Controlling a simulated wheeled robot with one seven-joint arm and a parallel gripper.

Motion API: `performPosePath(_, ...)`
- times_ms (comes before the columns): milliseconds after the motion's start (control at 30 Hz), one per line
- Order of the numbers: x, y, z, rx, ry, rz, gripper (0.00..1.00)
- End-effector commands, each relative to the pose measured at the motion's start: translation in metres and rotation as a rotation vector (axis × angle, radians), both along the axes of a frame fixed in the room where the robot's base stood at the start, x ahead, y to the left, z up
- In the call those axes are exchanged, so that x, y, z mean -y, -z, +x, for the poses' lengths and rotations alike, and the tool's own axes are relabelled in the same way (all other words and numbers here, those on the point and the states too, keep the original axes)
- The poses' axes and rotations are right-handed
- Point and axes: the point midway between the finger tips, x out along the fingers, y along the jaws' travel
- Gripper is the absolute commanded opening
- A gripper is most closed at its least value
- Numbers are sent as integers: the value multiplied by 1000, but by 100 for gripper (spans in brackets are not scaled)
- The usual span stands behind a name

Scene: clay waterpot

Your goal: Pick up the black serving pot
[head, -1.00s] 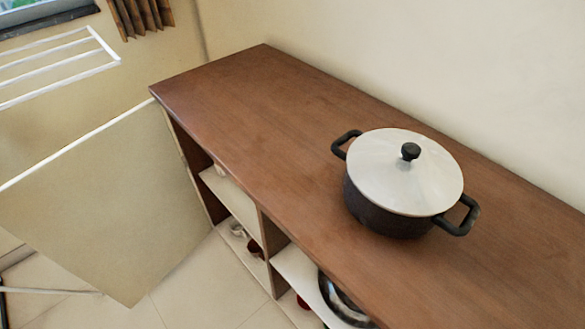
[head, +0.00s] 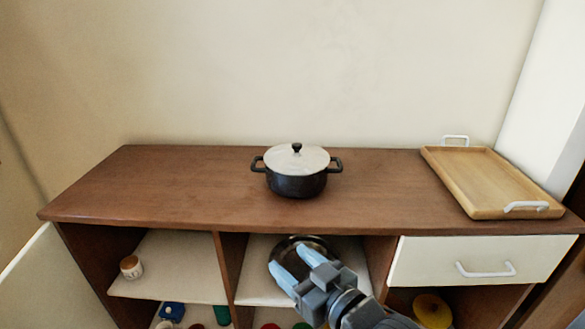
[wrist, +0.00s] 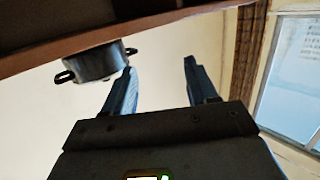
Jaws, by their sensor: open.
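The black serving pot (head: 296,186) stands upright on the brown cabinet top, near the middle. It has a pale lid with a black knob and a black handle on each side. It also shows upside down in the wrist view (wrist: 95,66), left of my fingers. My gripper (head: 290,258) is open and empty, with blue fingers. In the head view it appears below the pot, in front of the cabinet's middle opening and apart from the pot. The wrist view shows bare wall between the spread fingers (wrist: 159,66).
A wooden tray (head: 488,182) with white handles lies at the right of the cabinet top (head: 190,185). A drawer (head: 430,262) is below it. A metal pan (head: 290,243) and a small jar (head: 131,267) are on shelves. The cabinet top left of the pot is clear.

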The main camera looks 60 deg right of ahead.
Motion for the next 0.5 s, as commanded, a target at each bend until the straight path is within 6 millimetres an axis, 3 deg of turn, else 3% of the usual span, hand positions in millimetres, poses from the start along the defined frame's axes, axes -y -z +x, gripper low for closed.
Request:
performPosePath(33,27,-11,13,21,47,-12,57)
performPosePath(100,61,-23,26,39,99,-21,57)
performPosePath(300,153,-64,44,80,226,-48,57)
performPosePath(500,202,-91,45,98,286,-64,57)
